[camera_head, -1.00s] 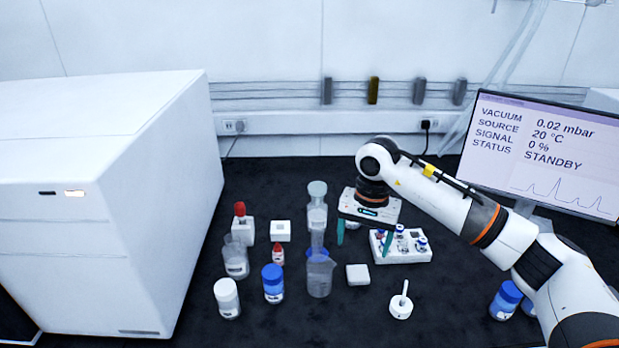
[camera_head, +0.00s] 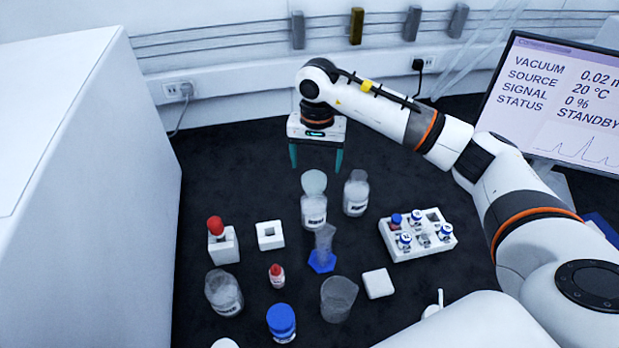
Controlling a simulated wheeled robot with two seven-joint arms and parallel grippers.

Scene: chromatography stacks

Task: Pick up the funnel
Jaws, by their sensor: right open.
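A pale, translucent round piece that looks like the funnel (camera_head: 314,181) sits on top of a clear labelled bottle (camera_head: 314,212) near the middle of the bench. Its lower part is hard to tell from the bottle neck. My right gripper (camera_head: 316,160) is open and empty, with its two teal fingers spread and pointing down. It is behind the funnel in the picture, apart from it. My left gripper is not in view.
A second clear bottle (camera_head: 356,194) stands close on the right. A graduated cylinder (camera_head: 324,245), a beaker (camera_head: 338,299) and a white vial rack (camera_head: 418,236) are nearer. A large white instrument (camera_head: 90,200) fills the left.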

